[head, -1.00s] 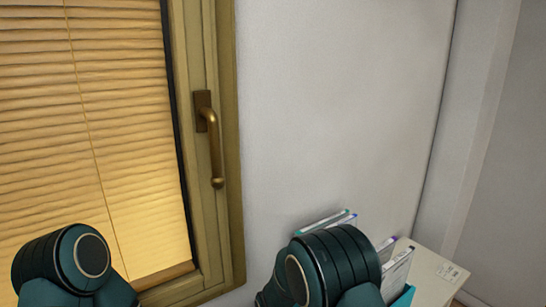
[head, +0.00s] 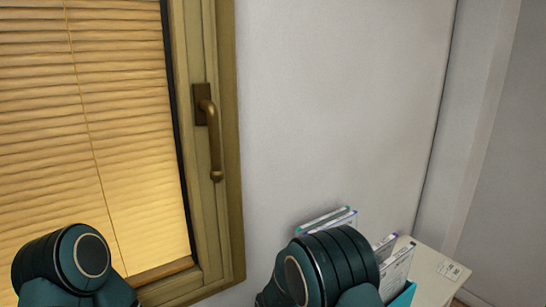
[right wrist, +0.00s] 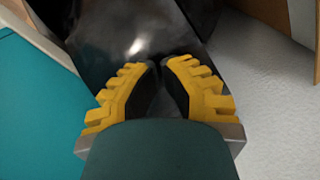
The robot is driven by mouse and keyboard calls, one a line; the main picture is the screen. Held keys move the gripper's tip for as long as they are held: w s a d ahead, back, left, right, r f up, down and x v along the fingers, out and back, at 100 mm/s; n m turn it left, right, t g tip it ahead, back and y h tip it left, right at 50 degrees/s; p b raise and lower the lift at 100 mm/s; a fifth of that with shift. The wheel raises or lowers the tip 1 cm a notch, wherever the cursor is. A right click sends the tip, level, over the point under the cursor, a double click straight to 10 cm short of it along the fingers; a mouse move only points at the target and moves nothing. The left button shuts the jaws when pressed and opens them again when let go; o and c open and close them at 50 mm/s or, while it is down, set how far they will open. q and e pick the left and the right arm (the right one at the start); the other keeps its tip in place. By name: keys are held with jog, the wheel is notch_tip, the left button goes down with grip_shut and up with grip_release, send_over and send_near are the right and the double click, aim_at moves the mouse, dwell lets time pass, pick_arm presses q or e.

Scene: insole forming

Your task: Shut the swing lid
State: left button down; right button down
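I cannot pick out the swing lid for certain. In the right wrist view, a dark glossy curved surface (right wrist: 122,28) lies just beyond my right gripper (right wrist: 159,64). I cannot tell whether it is the lid. The gripper's yellow ridged fingers come close together at their tips, with nothing visible held between them. I cannot tell whether the tips touch the dark surface. In the head view only teal arm links of mine show at the bottom, and neither gripper is visible there. My left gripper is out of view.
A window with a wooden frame (head: 224,150), a brass handle (head: 211,140) and blinds (head: 95,110) is at left. A white cabinet top (head: 435,277) with upright folders (head: 397,268) stands behind my right arm. A teal surface (right wrist: 38,105) is left of the right gripper.

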jog(key=shift+f+b, duration=0.35)
jog(key=shift+f, duration=0.25)
jog(key=shift+f+b, duration=1.9)
jog(key=shift+f, duration=0.8)
jog(key=shift+r+p, duration=2.3)
jog(key=shift+r, duration=1.1)
jog(key=shift+r+p, duration=1.75)
jog(key=shift+r, duration=1)
jog(key=shift+f, duration=0.1)
jog(key=shift+s+d+f, duration=0.15)
jog(key=shift+d, duration=0.05)
jog(key=s+d+f+m+t+y, duration=0.1)
jog(key=s+d+f+y, duration=0.1)
jog(key=s+d, duration=0.2)
jog(key=s+d+f+m+y, duration=0.1)
jog(key=s+d+f, duration=0.2)
jog(key=s, duration=0.8)
jog(key=shift+s+d+f+m+t+y, duration=0.2)
jog(key=shift+d+f+m+t+y, duration=0.15)
jog(key=shift+d, duration=0.9)
